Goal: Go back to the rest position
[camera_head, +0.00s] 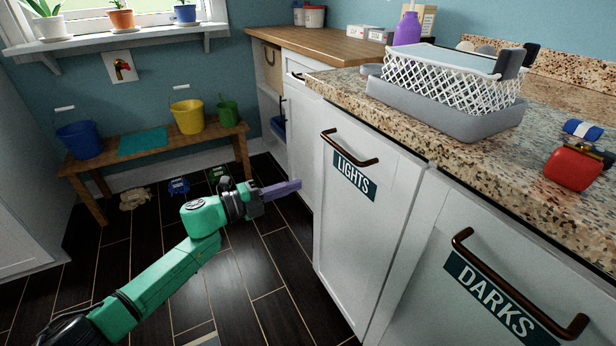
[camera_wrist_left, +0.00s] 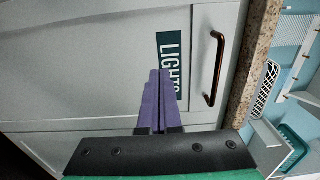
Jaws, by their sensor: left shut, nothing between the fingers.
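My left arm is green and reaches in from the lower left in the head view. My left gripper (camera_head: 284,190) has purple fingers and is held in front of the white cabinets, left of the door marked LIGHTS (camera_head: 355,215). In the left wrist view its fingers (camera_wrist_left: 159,95) lie together, shut and empty, pointing toward the LIGHTS label. The bronze handle (camera_head: 349,150) of that door is to the right of the fingers in the head view and is not held. My right gripper is not in view.
A door marked DARKS (camera_head: 480,270) is at the lower right. A white basket (camera_head: 455,85) and a red object (camera_head: 573,168) stand on the granite counter. A wooden bench (camera_head: 150,150) with several buckets stands by the back wall. The dark floor (camera_head: 255,265) around the arm is mostly clear.

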